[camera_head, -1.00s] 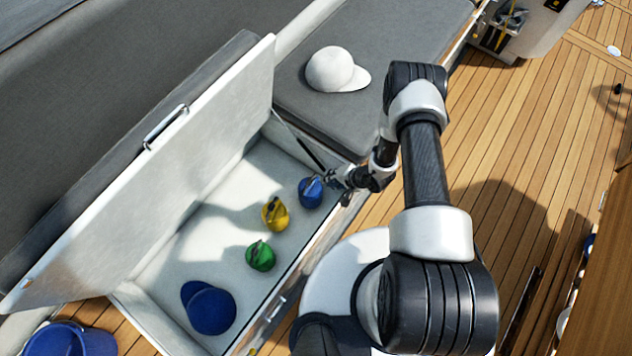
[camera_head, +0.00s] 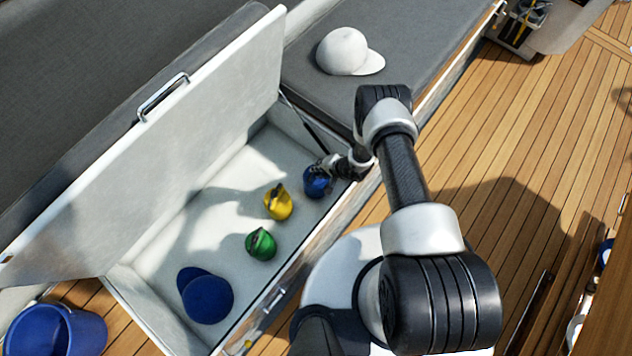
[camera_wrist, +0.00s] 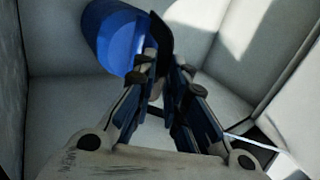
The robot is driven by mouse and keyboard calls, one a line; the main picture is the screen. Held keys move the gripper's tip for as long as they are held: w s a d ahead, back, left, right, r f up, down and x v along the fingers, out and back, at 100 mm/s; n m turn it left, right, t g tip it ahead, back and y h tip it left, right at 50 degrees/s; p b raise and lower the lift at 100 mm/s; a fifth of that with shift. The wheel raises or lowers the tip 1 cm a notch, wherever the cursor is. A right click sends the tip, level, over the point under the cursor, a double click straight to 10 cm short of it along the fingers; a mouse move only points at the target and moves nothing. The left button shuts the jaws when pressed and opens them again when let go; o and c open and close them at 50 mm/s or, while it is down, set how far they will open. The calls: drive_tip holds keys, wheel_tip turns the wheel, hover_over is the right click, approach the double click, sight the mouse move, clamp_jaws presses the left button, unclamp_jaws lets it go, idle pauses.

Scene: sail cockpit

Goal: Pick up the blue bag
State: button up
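The blue bag (camera_head: 317,184) sits in the open white locker, at the end nearest the white cap. It is rounded, with a dark strip on top. My gripper (camera_head: 326,166) is at the top of this bag, inside the locker. In the wrist view the blue bag (camera_wrist: 113,38) is at the upper left, against the left finger. Its dark strip runs between the fingertips of my gripper (camera_wrist: 164,72). The fingers are close together and look shut on that strip. The bag's lower side is partly hidden, and I see no clear gap under it.
A yellow bag (camera_head: 278,203), a green bag (camera_head: 261,244) and a blue cap (camera_head: 207,297) lie in the locker. The raised lid (camera_head: 180,150) stands on the left. A white cap (camera_head: 348,52) lies on the grey cushion. A blue bucket (camera_head: 55,328) stands at lower left.

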sight(316, 179)
drive_tip(key=b+x, duration=0.1)
drive_tip(key=x, duration=0.2)
drive_tip(key=shift+f, duration=0.2)
drive_tip(key=shift+c, duration=0.2)
clamp_jaws()
drive_tip(key=shift+w+r, duration=0.1)
drive_tip(key=shift+r, duration=0.05)
idle(0.5)
